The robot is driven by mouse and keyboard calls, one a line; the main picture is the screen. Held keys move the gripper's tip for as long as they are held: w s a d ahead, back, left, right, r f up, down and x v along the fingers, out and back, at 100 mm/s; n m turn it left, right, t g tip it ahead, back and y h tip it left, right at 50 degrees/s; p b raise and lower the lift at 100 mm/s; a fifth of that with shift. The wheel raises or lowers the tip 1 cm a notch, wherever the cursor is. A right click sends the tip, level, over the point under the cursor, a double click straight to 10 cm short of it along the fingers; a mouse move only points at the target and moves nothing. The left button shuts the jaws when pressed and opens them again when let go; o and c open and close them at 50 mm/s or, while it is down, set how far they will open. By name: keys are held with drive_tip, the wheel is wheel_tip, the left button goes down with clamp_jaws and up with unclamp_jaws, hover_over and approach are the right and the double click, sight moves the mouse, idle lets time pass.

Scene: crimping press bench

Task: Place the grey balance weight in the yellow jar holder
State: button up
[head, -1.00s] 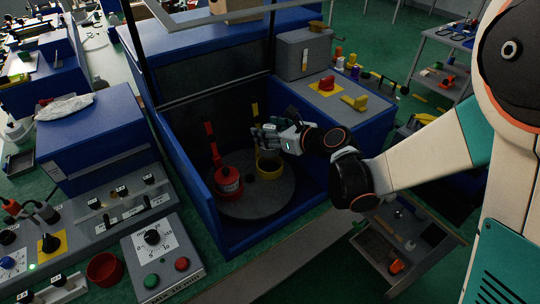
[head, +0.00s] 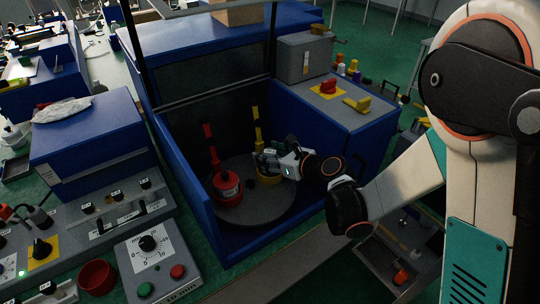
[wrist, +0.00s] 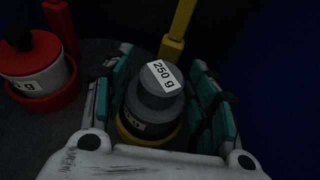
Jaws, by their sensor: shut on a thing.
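The grey balance weight (wrist: 162,82), labelled 250 g on top, is between the two fingers of my gripper (wrist: 163,92) in the wrist view. My gripper is shut on it. The yellow jar holder (wrist: 140,138), a round cup with an upright yellow post, is directly below; its rim shows around the weight's lower part. I cannot tell whether the weight touches the holder's floor. In the head view my gripper (head: 272,160) is over the yellow holder (head: 268,180) on a round grey turntable, and the weight is mostly hidden.
Blue walls (head: 205,215) enclose the turntable (head: 255,212). A control box (head: 155,262) stands front left. The turntable's front is clear.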

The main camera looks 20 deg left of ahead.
drive_tip(key=o, duration=1.2)
drive_tip(key=shift+o, duration=0.2)
drive_tip(key=shift+r, duration=0.15)
drive_tip(key=p+v, duration=0.3)
drive_tip(key=v, duration=0.9)
